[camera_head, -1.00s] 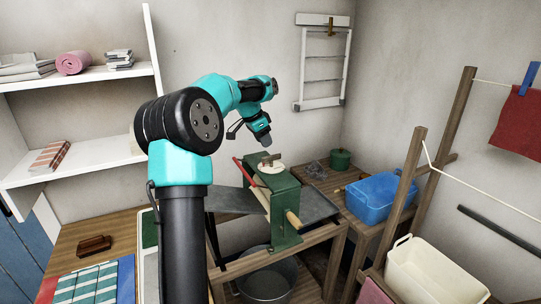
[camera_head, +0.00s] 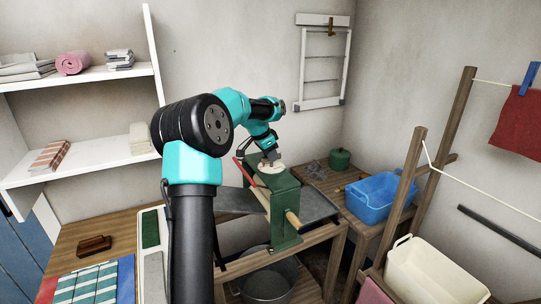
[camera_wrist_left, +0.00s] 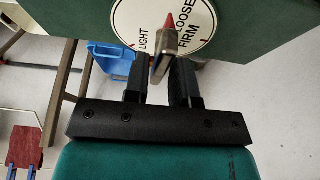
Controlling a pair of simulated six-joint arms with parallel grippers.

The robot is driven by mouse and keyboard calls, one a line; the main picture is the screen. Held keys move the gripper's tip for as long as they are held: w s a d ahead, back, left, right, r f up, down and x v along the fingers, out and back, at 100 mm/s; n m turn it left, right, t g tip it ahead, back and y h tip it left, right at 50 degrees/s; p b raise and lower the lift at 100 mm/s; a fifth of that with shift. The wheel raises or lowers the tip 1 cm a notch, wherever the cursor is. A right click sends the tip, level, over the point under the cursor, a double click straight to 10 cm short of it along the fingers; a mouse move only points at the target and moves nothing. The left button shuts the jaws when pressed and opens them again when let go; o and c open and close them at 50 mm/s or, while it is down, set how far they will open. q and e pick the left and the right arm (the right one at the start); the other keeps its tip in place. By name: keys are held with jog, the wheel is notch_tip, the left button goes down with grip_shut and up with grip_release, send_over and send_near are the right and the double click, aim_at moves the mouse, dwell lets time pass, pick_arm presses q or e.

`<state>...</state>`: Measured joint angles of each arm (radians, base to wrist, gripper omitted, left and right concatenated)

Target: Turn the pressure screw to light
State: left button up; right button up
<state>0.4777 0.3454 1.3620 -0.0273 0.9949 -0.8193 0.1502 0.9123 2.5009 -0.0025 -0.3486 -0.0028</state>
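The green mangle (camera_head: 285,210) stands on a wooden bench, with a white round dial (camera_head: 279,169) on top. In the left wrist view the dial (camera_wrist_left: 128,20) carries the words LIGHT, LOOSE and FIRM. The pressure screw's bar handle (camera_wrist_left: 163,42) has a red pointed tip, lying between the words LIGHT and LOOSE in that picture. My left gripper (camera_wrist_left: 162,62) is just over the dial, its fingers open on either side of the handle; a gap shows, and contact is not clear. In the head view the left gripper (camera_head: 268,158) partly hides the handle. My right gripper is not in view.
A red lever (camera_head: 246,172) and wooden roller end (camera_head: 293,220) are on the mangle. A blue basin (camera_head: 376,198) and green pot (camera_head: 340,159) stand to the right. A metal tub (camera_head: 268,284) is below. A wooden drying rack (camera_head: 405,190) stands at the right.

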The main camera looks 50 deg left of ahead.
pick_arm(q)
grip_shut()
jog(key=shift+n, duration=0.5)
jog(key=n+y, duration=0.1)
jog(key=n, duration=0.2)
jog(key=n+y, duration=0.1)
jog(key=n, duration=0.1)
jog(key=shift+d+n+y, duration=0.15)
jog(key=shift+n+y, duration=0.15)
jog(key=shift+n, duration=0.1)
jog(key=n+y, duration=0.1)
jog(key=n, duration=0.2)
jog(key=n+g+y, duration=0.1)
jog(key=n, duration=0.2)
jog(key=shift+w, duration=0.1)
jog(key=n+g, duration=0.1)
jog(key=n, duration=0.2)
jog(key=n+g+y, duration=0.1)
jog(key=n, duration=0.2)
jog(key=shift+w+d+n+g, duration=0.1)
jog(key=shift+n+g, duration=0.2)
jog(key=shift+n, duration=0.1)
jog(key=n+g, duration=0.1)
jog(key=n, duration=0.2)
jog(key=shift+n, duration=0.3)
jog(key=shift+n+g+h, duration=0.3)
jog(key=shift+n+g, duration=0.5)
jog(key=shift+n, duration=1)
